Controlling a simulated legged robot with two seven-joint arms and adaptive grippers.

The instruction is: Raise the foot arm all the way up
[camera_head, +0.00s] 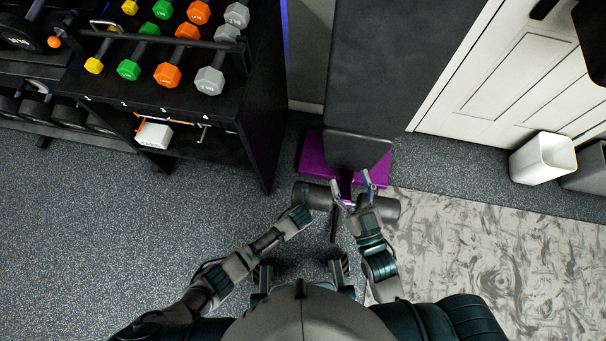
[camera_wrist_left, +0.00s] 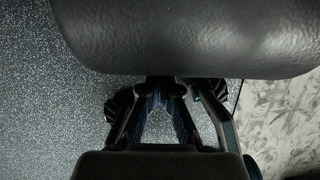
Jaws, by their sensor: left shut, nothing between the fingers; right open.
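The foot arm is a dark post with a grey padded roller (camera_head: 384,210) across it, at the near end of a black bench (camera_head: 366,75). My right gripper (camera_head: 352,186) is open at the middle of the roller, with its fingers spread on either side of the post. My left arm reaches the left end of the roller, and its fingers are hidden in the head view. In the left wrist view the roller (camera_wrist_left: 190,38) spans the top, and my left gripper (camera_wrist_left: 162,98) is shut and empty, its tips close to or under the roller's edge. Contact cannot be told.
A purple mat or block (camera_head: 314,155) lies under the bench end. A dumbbell rack (camera_head: 262,100) stands at left, with coloured dumbbells on top. A white bin (camera_head: 541,159) stands by the door (camera_head: 515,70) at right. The speckled floor (camera_head: 110,240) at left is clear.

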